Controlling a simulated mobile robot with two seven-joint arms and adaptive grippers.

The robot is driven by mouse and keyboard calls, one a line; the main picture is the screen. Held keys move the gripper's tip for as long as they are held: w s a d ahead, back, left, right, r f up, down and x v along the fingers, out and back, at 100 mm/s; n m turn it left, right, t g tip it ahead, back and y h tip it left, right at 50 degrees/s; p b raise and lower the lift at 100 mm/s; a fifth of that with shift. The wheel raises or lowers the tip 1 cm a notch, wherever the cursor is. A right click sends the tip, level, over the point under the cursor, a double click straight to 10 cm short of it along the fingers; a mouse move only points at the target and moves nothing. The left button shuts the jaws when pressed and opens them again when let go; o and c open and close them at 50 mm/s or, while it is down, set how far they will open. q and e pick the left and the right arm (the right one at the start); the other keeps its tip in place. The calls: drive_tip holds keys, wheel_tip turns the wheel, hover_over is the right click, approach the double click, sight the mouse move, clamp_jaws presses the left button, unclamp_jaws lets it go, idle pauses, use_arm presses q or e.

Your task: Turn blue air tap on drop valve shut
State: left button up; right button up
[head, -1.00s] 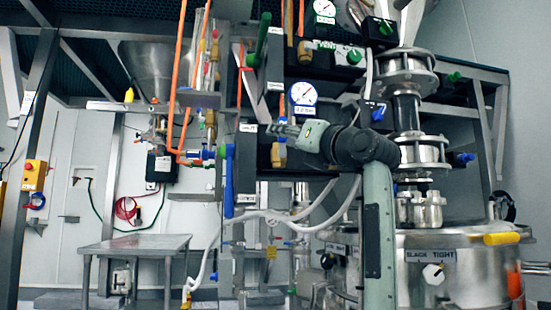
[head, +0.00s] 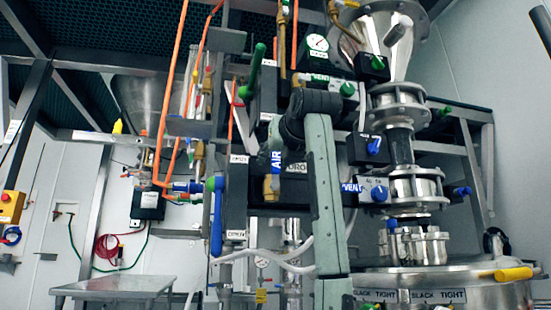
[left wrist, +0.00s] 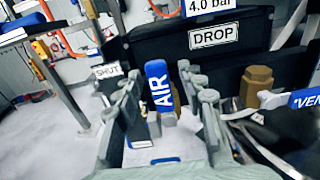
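The blue air tap (left wrist: 158,88), lettered AIR, stands upright in the left wrist view in front of the black drop valve box (left wrist: 150,43) with its DROP label. A SHUT label (left wrist: 107,72) is left of it. My left gripper (left wrist: 156,76) is open, with one finger on each side of the blue handle. A gap shows on the left; contact on the right is unclear. In the head view the blue AIR handle (head: 276,160) shows beside my left wrist, which hides part of the DROP label; the fingers are hard to make out there. My right gripper is not in view.
A brass fitting (left wrist: 255,85) and a blue VENT handle (left wrist: 305,98) are close to the right of my left gripper. In the head view a blue upright handle (head: 217,218) is to the left, and steel valve stacks (head: 398,150) stand right of my arm.

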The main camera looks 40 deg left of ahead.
use_arm(q)
drive_tip(key=shift+w+a, duration=0.1)
clamp_jaws()
idle(0.6)
